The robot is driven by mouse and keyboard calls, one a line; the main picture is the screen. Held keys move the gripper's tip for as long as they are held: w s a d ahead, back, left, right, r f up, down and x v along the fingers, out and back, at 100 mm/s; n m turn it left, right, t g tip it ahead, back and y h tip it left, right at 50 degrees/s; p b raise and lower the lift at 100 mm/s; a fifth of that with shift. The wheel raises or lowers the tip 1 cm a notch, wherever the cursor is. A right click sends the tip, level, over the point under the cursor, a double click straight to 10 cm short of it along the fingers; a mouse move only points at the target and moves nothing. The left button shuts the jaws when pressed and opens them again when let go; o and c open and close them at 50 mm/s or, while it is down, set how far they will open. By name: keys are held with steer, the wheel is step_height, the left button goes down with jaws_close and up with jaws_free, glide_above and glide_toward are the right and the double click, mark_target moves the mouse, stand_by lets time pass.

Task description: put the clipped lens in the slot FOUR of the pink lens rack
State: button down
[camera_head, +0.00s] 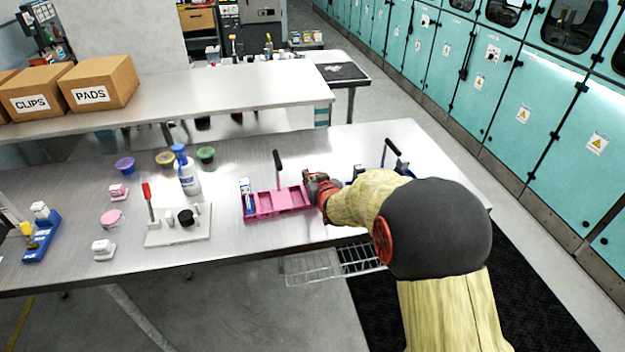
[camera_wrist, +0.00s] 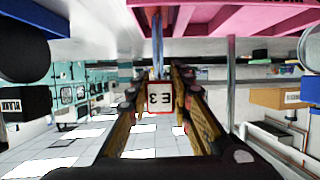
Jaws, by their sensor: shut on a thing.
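My gripper (camera_head: 318,187) is at the rack's right end. In the wrist view my gripper (camera_wrist: 160,100) is shut on a white piece with a red edge marked E3 (camera_wrist: 159,98), seemingly the clipped lens. The pink rack's underside or edge (camera_wrist: 222,17) crosses the top there. I cannot read the slot numbers.
A blue rack (camera_head: 357,172) is partly hidden behind my arm. Left of the pink rack are a white board with a red-handled tool (camera_head: 180,232), a spray bottle (camera_head: 187,175), small jars (camera_head: 125,165) and another blue rack (camera_head: 42,238). A wire shelf (camera_head: 315,268) hangs at the front edge.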

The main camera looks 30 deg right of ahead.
steer(key=shift+f, duration=0.1)
steer(key=c, duration=1.6)
jaws_free()
steer(key=shift+c, duration=0.2)
steer(key=shift+o, duration=0.3)
steer(key=shift+r, duration=0.3)
steer(key=s+a+r+g+p, duration=0.1)
steer(key=s+a+r, duration=0.25)
steer(key=s, duration=0.25)
steer(key=s+a+r+g+y+p, duration=0.1)
steer(key=s+a+r, duration=0.25)
steer(key=s, duration=0.25)
steer(key=s+a+r+g+p, duration=0.1)
steer(key=s+a+r, duration=0.2)
steer(key=s+r, duration=0.25)
steer(key=s+a+r+n+g+y, duration=0.1)
steer(key=s+a, duration=0.3)
steer(key=s, duration=0.6)
steer(key=s+a+r+n+g+y, duration=0.1)
steer(key=s+a+g, duration=0.2)
steer(key=s, duration=0.7)
steer(key=shift+s+a+r+n, duration=0.3)
steer(key=shift+a+r, duration=0.1)
steer(key=shift+a, duration=0.8)
